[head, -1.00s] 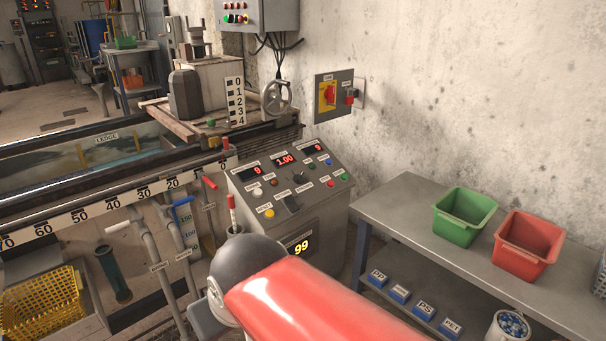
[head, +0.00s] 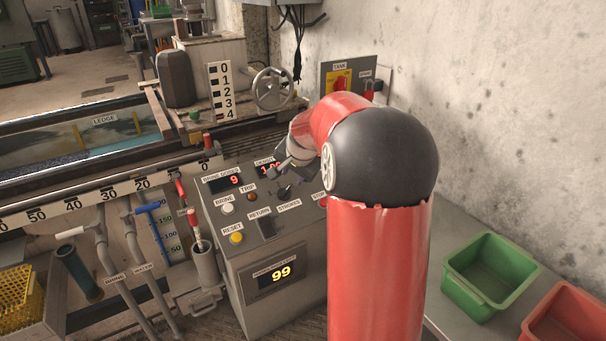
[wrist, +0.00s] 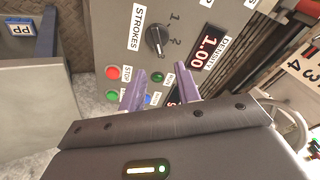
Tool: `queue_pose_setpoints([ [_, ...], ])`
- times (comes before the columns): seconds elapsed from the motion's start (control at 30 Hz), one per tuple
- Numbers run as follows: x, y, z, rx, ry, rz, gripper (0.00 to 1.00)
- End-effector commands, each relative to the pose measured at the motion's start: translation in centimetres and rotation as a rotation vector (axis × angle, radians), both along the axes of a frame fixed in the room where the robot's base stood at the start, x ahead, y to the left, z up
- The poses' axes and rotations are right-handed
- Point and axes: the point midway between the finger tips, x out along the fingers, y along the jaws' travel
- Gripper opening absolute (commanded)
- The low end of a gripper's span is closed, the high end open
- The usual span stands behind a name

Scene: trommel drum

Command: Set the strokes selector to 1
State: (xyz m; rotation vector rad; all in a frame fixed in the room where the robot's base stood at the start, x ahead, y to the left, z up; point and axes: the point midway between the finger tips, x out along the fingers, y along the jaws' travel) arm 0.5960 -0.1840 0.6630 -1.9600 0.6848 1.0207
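The strokes selector is a dark rotary knob (wrist: 155,40) on the sloping grey control panel (wrist: 108,35), beside a STROKES label (wrist: 137,27). Numerals 1 and 2 are printed beside it in the wrist view; a pale mark shows on the knob, but I cannot tell which numeral it points at. In the head view the knob (head: 286,192) shows just above its label. My gripper (wrist: 160,83) is open and empty, its two purple-grey fingers apart over the panel, with the knob beyond the tips. In the head view my gripper (head: 285,165) hangs over the panel, partly hidden by my arm.
A DENSITY display (wrist: 208,48) reads 1.00. A red STOP button (wrist: 113,72) and other small buttons lie close to the fingers. A yellow RESET button (head: 236,238) is at the panel's lower left. A handwheel (head: 272,88) stands behind; a green bin (head: 490,270) is at right.

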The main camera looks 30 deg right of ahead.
Motion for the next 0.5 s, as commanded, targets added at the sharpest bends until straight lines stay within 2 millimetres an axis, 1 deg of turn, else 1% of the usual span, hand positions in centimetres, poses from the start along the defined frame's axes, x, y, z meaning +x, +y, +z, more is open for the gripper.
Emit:
queue_pose_setpoints([
  [0.17,1.0,-0.3,-1.6,0.005,0.001,-0.005,0.33],
  [0.4,3.0,-0.7,-4.9,0.005,0.003,-0.005,0.33],
  [0.5,3.7,-0.8,-5.9,0.003,0.001,-0.004,0.33],
])
